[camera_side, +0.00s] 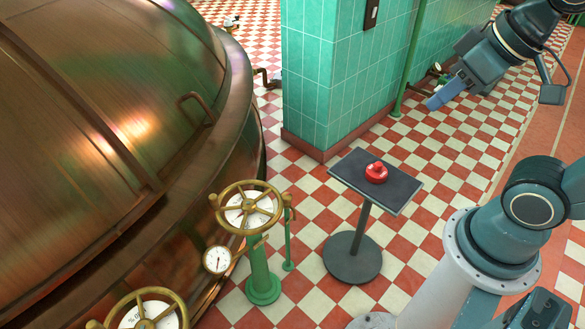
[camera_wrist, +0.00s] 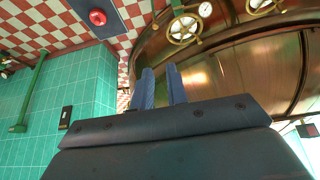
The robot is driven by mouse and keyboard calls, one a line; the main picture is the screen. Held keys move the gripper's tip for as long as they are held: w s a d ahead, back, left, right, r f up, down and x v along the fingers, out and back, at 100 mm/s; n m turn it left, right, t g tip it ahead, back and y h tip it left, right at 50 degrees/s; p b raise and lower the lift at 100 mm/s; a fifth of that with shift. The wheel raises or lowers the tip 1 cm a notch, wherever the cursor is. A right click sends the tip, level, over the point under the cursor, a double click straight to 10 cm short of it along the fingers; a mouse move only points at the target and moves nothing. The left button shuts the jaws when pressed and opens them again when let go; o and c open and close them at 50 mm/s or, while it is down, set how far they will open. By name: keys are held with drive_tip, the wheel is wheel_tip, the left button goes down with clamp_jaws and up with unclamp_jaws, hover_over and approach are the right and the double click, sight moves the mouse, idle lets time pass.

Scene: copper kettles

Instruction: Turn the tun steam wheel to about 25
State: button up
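A brass handwheel (camera_side: 264,190) with a white dial under its spokes sits on a green pedestal (camera_side: 262,270) beside the copper kettle (camera_side: 110,110). A second brass handwheel (camera_side: 174,300) with a white dial is cut off at the lower left. I cannot tell which is the tun steam wheel, nor read the dials. In the wrist view one wheel (camera_wrist: 183,41) shows beyond the fingertips, with part of another (camera_wrist: 262,6) at the top edge. My gripper (camera_side: 440,98) is high at the upper right, far from both wheels. In the wrist view my gripper (camera_wrist: 160,74) has its fingers apart with nothing between them.
A small round gauge (camera_side: 217,259) is beside the first pedestal. A black stand (camera_side: 345,170) bearing a red object (camera_side: 376,172) is right of the wheel. A green-tiled pillar (camera_side: 335,75) stands behind. A thin green pipe (camera_side: 410,60) is near my gripper. Checkered floor is open around the stand.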

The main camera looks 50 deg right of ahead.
drive_tip(key=shift+w+r, duration=0.15)
drive_tip(key=shift+w, duration=0.15)
clamp_jaws()
drive_tip(key=w+a+f+m+h, duration=0.1)
drive_tip(key=w+a+f, duration=0.1)
drive_tip(key=w, duration=0.8)
drive_tip(key=w+a+f+m, duration=0.1)
drive_tip(key=w+a+m, duration=0.15)
drive_tip(key=w, duration=0.85)
drive_tip(key=w+a+f+m+h, duration=0.1)
drive_tip(key=w+a+f, duration=0.15)
drive_tip(key=w, duration=0.75)
drive_tip(key=w+a+f+m+h, duration=0.1)
drive_tip(key=w+a+f, duration=0.6)
drive_tip(key=w+f, duration=0.35)
drive_tip(key=w+a+f+h, duration=0.1)
drive_tip(key=a+f, duration=0.2)
drive_tip(key=f, duration=0.7)
drive_tip(key=w+a+f+m+t, duration=0.1)
drive_tip(key=a+f, duration=0.3)
drive_tip(key=f, duration=0.5)
drive_tip(key=shift+f+t+h, duration=0.3)
drive_tip(key=shift+f+h, duration=0.1)
